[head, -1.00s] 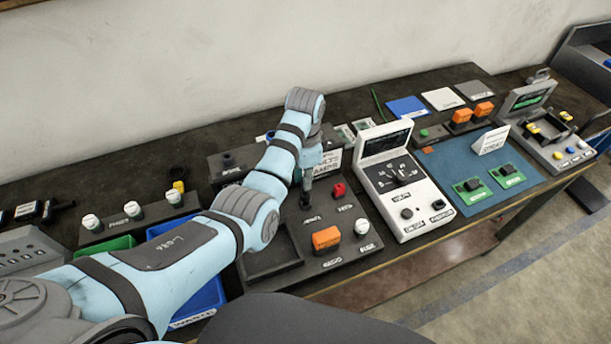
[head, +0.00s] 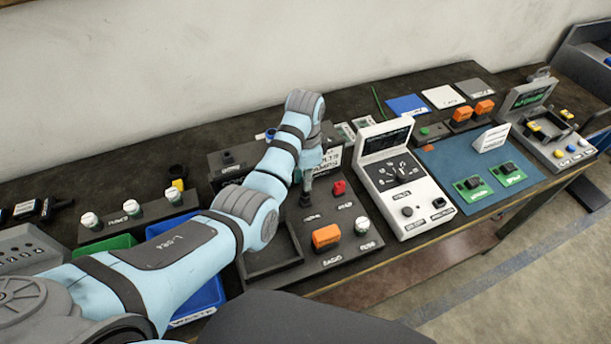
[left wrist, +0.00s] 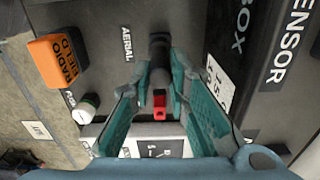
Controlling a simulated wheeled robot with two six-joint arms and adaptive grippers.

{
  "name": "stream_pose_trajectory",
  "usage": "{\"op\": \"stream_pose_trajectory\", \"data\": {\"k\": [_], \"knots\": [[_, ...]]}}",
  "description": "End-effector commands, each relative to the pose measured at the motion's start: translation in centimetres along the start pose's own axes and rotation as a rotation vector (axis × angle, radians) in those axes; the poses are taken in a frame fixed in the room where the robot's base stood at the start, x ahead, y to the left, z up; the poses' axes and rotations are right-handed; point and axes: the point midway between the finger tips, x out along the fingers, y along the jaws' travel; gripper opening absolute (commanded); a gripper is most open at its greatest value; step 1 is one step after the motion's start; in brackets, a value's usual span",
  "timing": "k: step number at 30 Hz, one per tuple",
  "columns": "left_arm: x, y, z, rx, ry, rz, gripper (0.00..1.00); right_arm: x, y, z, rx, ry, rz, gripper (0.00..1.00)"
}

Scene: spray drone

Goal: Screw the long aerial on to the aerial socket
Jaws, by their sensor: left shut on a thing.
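My left gripper (head: 308,184) points down over the dark test panel, at the spot labelled AERIAL in the left wrist view. There its teal fingers (left wrist: 160,72) are shut on a dark, upright, round piece (left wrist: 158,46), which I take to be the aerial, seen nearly end-on. The aerial socket (head: 305,201) shows as a dark fitting right below the fingertips in the head view. The piece seems to stand at the socket, but I cannot tell whether it is seated or threaded. My right gripper is not in view.
A red block (head: 339,187), an orange RADIO block (head: 326,238) and a white-topped knob (head: 362,226) stand close to the gripper. A white meter (head: 398,180) stands to the right. An empty dark tray (head: 270,262) and a blue bin (head: 205,298) lie nearer the front.

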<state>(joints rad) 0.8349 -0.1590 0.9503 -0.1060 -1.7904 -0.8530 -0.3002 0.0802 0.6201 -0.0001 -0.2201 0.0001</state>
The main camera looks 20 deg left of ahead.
Motion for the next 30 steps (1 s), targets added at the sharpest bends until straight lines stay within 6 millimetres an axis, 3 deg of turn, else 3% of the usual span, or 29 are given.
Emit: {"op": "stream_pose_trajectory", "data": {"k": [10, 11, 15, 24, 30], "knots": [[0.9, 0.0, 0.0, 0.0, 0.001, -0.001, 0.0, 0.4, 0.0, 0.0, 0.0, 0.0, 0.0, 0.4], [0.9, 0.0, 0.0, 0.0, 0.001, -0.001, 0.21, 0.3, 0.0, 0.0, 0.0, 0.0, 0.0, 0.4], [0.8, 0.0, 0.0, 0.0, 0.001, -0.001, 0.4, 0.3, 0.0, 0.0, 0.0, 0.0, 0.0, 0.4], [0.5, 0.0, 0.0, 0.0, 0.001, -0.002, 0.4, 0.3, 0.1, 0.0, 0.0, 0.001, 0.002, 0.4], [-3.2, -0.1, -0.1, 0.0, 0.004, -0.004, 0.4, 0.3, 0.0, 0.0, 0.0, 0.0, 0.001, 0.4]]}}
